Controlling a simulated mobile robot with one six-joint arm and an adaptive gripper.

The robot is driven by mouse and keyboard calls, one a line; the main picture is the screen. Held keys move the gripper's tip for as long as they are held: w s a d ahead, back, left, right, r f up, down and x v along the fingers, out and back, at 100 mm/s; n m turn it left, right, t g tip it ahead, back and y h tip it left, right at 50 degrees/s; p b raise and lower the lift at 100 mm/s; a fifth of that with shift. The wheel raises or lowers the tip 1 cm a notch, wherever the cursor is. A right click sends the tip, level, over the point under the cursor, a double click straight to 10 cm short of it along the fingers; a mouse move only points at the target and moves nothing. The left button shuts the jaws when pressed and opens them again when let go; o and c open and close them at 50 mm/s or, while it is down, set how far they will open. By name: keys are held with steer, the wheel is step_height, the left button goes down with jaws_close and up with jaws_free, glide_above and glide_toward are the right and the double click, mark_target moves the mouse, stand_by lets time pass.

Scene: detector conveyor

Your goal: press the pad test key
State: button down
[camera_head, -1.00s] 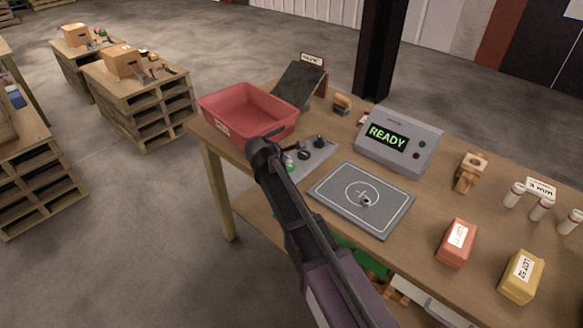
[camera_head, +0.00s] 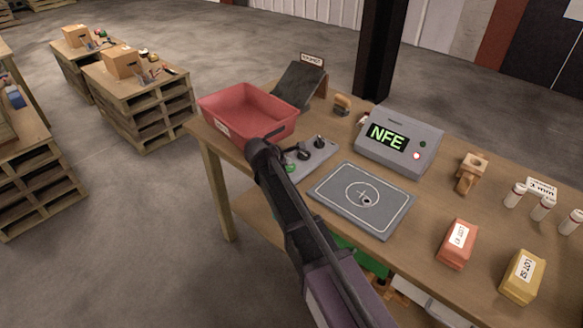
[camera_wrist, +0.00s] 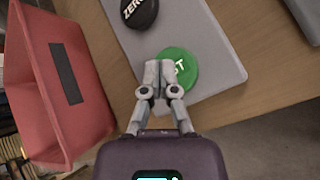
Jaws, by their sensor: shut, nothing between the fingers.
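The green round key (camera_wrist: 178,70), its lettering partly covered so that "ST" shows, sits on a grey key panel (camera_wrist: 222,60) in the wrist view. My gripper (camera_wrist: 153,66) is shut and empty, its fingertips over the left part of the green key; I cannot tell whether they touch it. A black "ZERO" key (camera_wrist: 139,12) lies beyond it on the same panel. In the head view the panel (camera_head: 318,160) lies between the red tray and the grey pad (camera_head: 345,204), and my arm partly hides the green key (camera_head: 290,168). The grey display unit (camera_head: 423,150) reads "NFE", with a red light lit.
The red tray (camera_head: 207,110) stands close left of my gripper. A small dark ring-like object (camera_head: 367,201) lies on the pad. A red block (camera_head: 457,246), a yellow block (camera_head: 521,278) and white bottles (camera_head: 543,208) stand to the right. A dark post (camera_head: 381,50) rises behind the table.

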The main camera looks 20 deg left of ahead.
steer(key=shift+f, duration=0.15)
stand_by(0.5)
steer(key=shift+r+p, duration=0.75)
steer(key=shift+r, duration=0.15)
steer(key=shift+r, duration=0.1)
steer(key=shift+r+p, duration=2.4)
steer(key=shift+p, duration=0.15)
steer(key=shift+w+d, duration=0.1)
